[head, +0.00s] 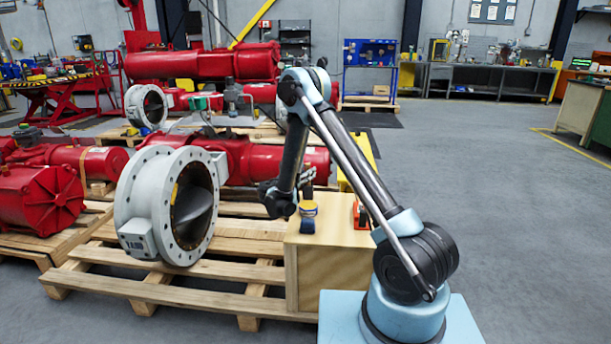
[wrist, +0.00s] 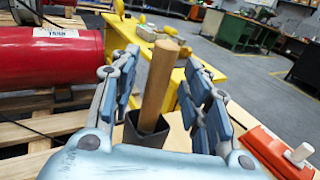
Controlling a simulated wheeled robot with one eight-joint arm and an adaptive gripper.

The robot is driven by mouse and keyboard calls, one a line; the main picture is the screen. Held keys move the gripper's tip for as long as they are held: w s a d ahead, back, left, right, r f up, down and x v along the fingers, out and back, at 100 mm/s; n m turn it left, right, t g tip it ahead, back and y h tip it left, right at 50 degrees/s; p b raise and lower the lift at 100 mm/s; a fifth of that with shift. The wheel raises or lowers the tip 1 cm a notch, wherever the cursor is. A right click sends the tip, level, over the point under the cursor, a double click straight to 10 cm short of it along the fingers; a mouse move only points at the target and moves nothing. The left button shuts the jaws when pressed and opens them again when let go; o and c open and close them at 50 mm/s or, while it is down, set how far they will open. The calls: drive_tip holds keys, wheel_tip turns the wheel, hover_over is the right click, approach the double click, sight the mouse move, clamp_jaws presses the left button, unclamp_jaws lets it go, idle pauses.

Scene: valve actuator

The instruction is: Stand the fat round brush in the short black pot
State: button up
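In the wrist view a thick, round wooden handle (wrist: 159,82) leans slightly and rises from a short black pot (wrist: 146,130). Its lower end is hidden inside the pot, so I cannot see bristles. My gripper (wrist: 160,66) is open, with one finger on each side of the handle and a visible gap to both. In the head view my gripper (head: 304,186) is above the far part of the wooden box and hides much of what stands there. A small blue and tan item (head: 308,217) shows on the box just below it; I cannot tell whether it is a brush.
The wooden box (head: 325,262) carries an orange tool (wrist: 278,154) with a pale knob, right of the pot. A pallet (head: 180,292) with a grey valve (head: 150,205) stands to the left. A yellow stand (wrist: 215,65) lies beyond. Open floor is at the right.

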drive_tip(key=shift+s+a, duration=0.1)
drive_tip(key=v, duration=1.1)
drive_tip(key=shift+s, duration=0.35)
